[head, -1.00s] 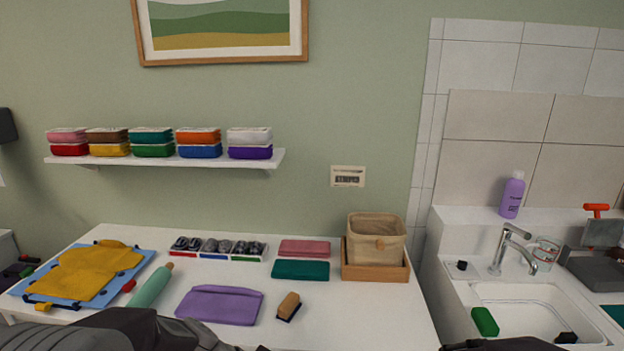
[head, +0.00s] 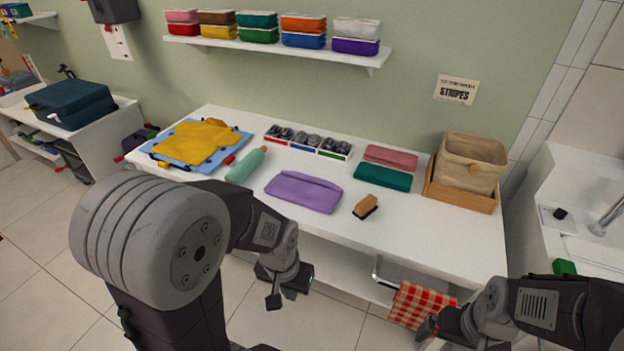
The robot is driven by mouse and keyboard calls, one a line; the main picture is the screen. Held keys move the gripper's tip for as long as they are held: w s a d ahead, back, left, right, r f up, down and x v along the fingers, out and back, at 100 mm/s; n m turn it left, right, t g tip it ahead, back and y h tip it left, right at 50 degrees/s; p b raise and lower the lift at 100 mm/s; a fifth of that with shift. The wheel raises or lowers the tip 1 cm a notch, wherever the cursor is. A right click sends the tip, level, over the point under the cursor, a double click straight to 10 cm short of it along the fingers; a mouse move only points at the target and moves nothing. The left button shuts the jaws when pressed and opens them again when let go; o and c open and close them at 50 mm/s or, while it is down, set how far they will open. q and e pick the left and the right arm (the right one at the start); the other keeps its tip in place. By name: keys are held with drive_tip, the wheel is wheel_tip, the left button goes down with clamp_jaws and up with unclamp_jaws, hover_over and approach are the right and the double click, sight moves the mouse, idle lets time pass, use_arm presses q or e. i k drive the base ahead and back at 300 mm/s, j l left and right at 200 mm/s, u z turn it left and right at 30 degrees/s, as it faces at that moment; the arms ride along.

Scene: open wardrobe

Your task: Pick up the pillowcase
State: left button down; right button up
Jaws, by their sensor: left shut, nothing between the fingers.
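A flat, folded purple cloth (head: 303,191), which looks like the pillowcase, lies on the white table (head: 330,228) near its front edge. Its top part is folded over like a flap. My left gripper (head: 274,301) is shut and empty. It hangs in front of the table, below the purple cloth in the picture and apart from it. My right gripper (head: 428,329) is at the lower right beside a red checked towel; its fingers are too dark and small to read.
A brush (head: 366,207) lies right of the purple cloth. A green roller (head: 247,165) and a yellow garment (head: 193,142) on a blue board lie left. Pink (head: 391,157) and teal (head: 383,176) folded cloths and a basket (head: 470,162) stand behind right. A checked towel (head: 422,304) hangs in front.

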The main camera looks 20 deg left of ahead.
sight(295, 174)
drive_tip(key=i+j+u, duration=0.3)
drive_tip(key=i+j, duration=0.15)
drive_tip(key=i+j+u, duration=0.3)
drive_tip(key=i+j, duration=0.15)
drive_tip(key=i+j+u, duration=0.3)
drive_tip(key=i, duration=0.25)
